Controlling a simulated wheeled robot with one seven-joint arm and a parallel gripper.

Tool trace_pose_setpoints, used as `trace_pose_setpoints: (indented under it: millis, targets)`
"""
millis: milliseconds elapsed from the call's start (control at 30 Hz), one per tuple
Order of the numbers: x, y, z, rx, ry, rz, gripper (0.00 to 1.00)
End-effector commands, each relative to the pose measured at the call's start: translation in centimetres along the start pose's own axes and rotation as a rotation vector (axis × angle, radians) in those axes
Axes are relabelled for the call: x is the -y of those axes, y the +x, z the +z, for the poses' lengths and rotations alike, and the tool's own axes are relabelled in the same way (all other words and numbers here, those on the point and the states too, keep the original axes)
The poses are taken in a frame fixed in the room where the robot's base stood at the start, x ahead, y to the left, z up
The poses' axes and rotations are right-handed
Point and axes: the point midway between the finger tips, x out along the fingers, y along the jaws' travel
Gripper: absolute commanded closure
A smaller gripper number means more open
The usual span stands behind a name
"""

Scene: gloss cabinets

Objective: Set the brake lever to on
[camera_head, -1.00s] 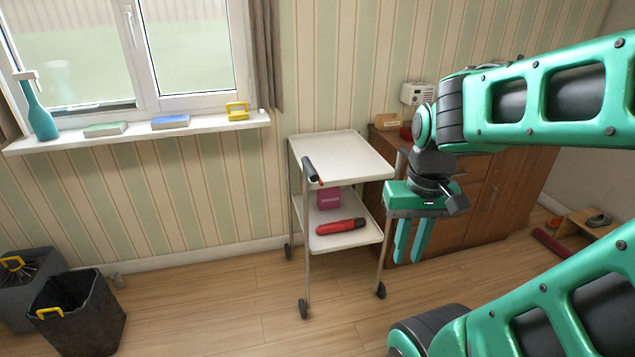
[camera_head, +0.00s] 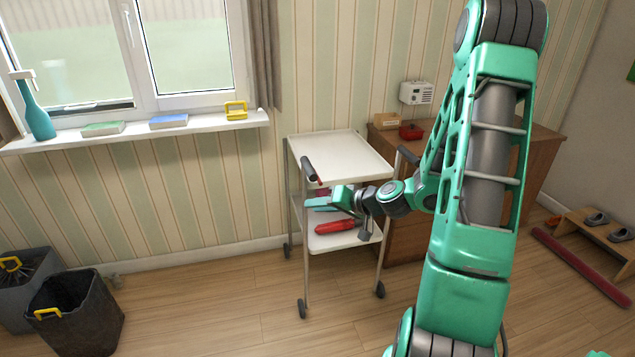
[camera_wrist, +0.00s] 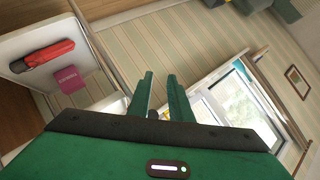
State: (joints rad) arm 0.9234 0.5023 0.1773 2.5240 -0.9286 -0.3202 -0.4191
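The white two-shelf trolley (camera_head: 340,150) stands by the wall. A black handle-like bar (camera_head: 308,168) with a small red tip (camera_head: 319,181) sits at its left front edge; it may be the brake lever, but I cannot tell its setting. My gripper (camera_head: 322,201) is at the trolley's front, between the two shelf levels and just below the red tip. In the wrist view, my gripper (camera_wrist: 160,76) has its two fingers apart with nothing held. I cannot tell whether it touches the trolley.
A wooden cabinet (camera_head: 545,150) stands to the right. Two bins (camera_head: 75,310) are at lower left. The floor before the trolley is clear.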

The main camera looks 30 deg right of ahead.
Motion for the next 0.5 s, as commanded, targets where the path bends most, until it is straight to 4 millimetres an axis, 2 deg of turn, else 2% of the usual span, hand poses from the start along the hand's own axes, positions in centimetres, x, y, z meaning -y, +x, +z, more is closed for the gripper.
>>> trace_pose_setpoints:
  millis: [33, 200, 300, 500]
  targets:
    - [-1.0, 0.2, -1.2, -0.067, 0.056, -0.015, 0.81]
    - [-3.4, -0.1, -5.1, -0.267, 0.191, -0.043, 0.81]
    - [-4.7, -0.6, -6.5, -0.342, 0.246, -0.044, 0.81]
    - [-5.7, -0.7, -7.8, -0.400, 0.288, -0.044, 0.81]
